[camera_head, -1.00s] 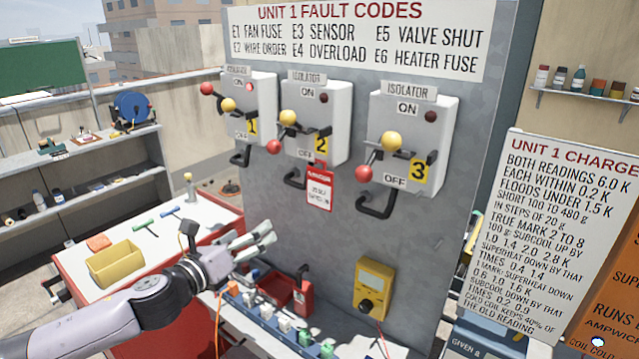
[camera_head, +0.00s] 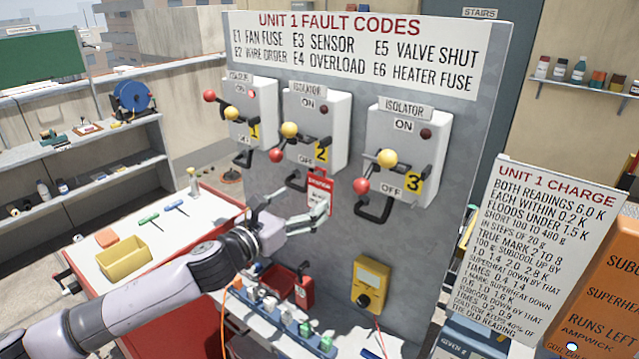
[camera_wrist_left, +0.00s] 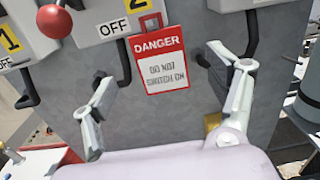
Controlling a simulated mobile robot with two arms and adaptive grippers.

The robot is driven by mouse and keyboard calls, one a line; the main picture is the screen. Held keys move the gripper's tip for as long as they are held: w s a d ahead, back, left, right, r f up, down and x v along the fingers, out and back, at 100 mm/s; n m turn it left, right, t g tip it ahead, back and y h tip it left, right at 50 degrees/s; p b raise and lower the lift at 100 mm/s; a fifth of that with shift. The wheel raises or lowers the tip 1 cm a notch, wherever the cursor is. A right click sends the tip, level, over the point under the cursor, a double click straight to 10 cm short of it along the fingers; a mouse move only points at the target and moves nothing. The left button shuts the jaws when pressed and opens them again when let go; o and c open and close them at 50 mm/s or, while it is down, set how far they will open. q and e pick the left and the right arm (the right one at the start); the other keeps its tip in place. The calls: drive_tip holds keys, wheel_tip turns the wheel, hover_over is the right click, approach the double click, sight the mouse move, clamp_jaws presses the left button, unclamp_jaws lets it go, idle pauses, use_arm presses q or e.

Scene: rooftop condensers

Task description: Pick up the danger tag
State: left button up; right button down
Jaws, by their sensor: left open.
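The danger tag (camera_head: 319,192) is a red and white card hanging below isolator 2 (camera_head: 318,128) on the grey panel. In the left wrist view the tag (camera_wrist_left: 160,60) hangs nearly upright, with "DANGER" and "DO NOT SWITCH ON" readable. My left gripper (camera_head: 295,205) is open in front of the panel, its fingers near the tag and partly covering its lower part in the head view. In the left wrist view the open fingers of the gripper (camera_wrist_left: 165,85) stand to either side of the tag, apart from it. My right gripper is not in view.
Isolator 1 (camera_head: 249,112) and isolator 3 (camera_head: 408,152) flank the tag, with handles sticking out. A yellow meter (camera_head: 370,283) is on the panel below. A ledge with several small coloured items (camera_head: 303,333) lies under the gripper. A yellow bin (camera_head: 124,258) sits at left.

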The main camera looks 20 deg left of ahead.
sight(319, 190)
use_arm(q)
drive_tip(key=shift+p+x, duration=0.3)
drive_tip(key=shift+x, duration=0.85)
drive_tip(key=shift+w+r, duration=0.1)
drive_tip(key=shift+w, duration=0.15)
drive_tip(key=p+x, duration=0.3)
drive_tip(key=x, duration=0.1)
drive_tip(key=shift+w+d+f, duration=0.15)
drive_tip(key=shift+w+f, duration=0.15)
drive_tip(key=shift+s, duration=0.1)
drive_tip(key=shift+c, duration=0.6)
drive_tip(key=c, duration=1)
